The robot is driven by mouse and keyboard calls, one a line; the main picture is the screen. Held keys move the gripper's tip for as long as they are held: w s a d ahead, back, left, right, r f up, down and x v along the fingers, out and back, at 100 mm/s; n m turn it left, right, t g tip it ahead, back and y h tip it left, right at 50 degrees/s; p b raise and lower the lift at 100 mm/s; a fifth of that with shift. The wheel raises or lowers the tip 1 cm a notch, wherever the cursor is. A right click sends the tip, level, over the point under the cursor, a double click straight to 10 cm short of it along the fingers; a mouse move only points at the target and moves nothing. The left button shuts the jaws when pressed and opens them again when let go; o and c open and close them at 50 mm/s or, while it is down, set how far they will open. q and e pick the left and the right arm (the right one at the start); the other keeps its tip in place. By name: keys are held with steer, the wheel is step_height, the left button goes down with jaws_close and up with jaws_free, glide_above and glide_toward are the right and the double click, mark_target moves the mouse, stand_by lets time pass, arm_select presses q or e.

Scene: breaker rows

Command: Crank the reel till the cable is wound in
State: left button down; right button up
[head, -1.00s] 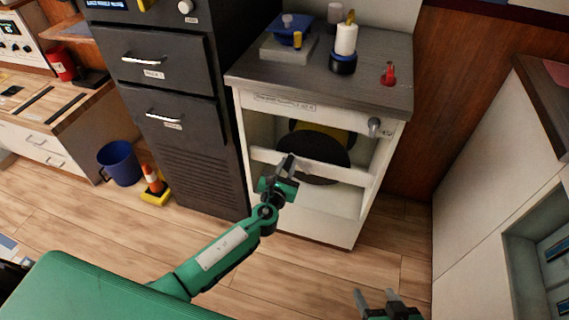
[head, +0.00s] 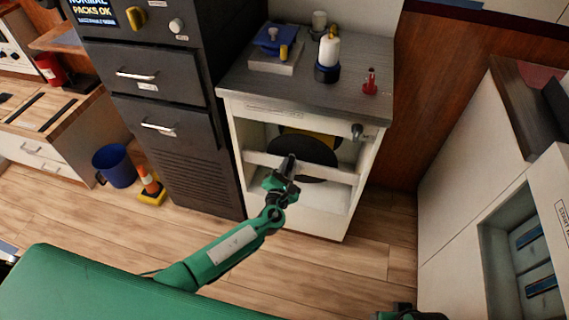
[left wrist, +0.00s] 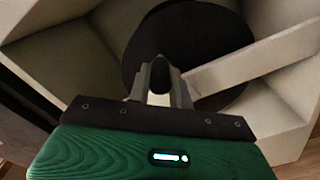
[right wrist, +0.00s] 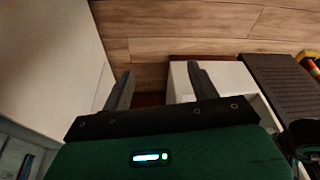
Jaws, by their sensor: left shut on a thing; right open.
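The reel is a black disc (head: 305,158) with a yellow part (head: 322,144) behind it, inside an open-fronted white cabinet (head: 302,222). The disc also fills the middle of the left wrist view (left wrist: 190,35). My left gripper (head: 287,165) is in front of the disc. Its fingers (left wrist: 160,85) are shut on a small dark knob (left wrist: 160,70), which looks like the crank handle. My right gripper (right wrist: 160,85) is open and empty, low at the right of the head view. I cannot make out the cable.
A white crossbar (head: 262,160) runs across the cabinet opening near my left gripper. A grey knob (head: 357,131) sits at the cabinet's upper right. Small items, including a red one (head: 370,82), stand on the top. A blue bucket (head: 114,165) is on the floor.

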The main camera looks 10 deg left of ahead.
arm_select(q)
steer(key=shift+d+r+m+p, duration=0.25)
steer(key=shift+d+m+p, duration=0.9)
steer(key=shift+m+p, duration=0.4)
arm_select(e)
step_height(320, 180, down, 7)
steer(key=shift+s+g, duration=0.25)
steer(key=shift+g, duration=0.15)
arm_select(q)
steer(key=c, duration=1.3)
jaws_free()
steer(key=shift+d, duration=0.1)
steer(key=shift+o, duration=0.2)
steer(key=shift+s, duration=0.1)
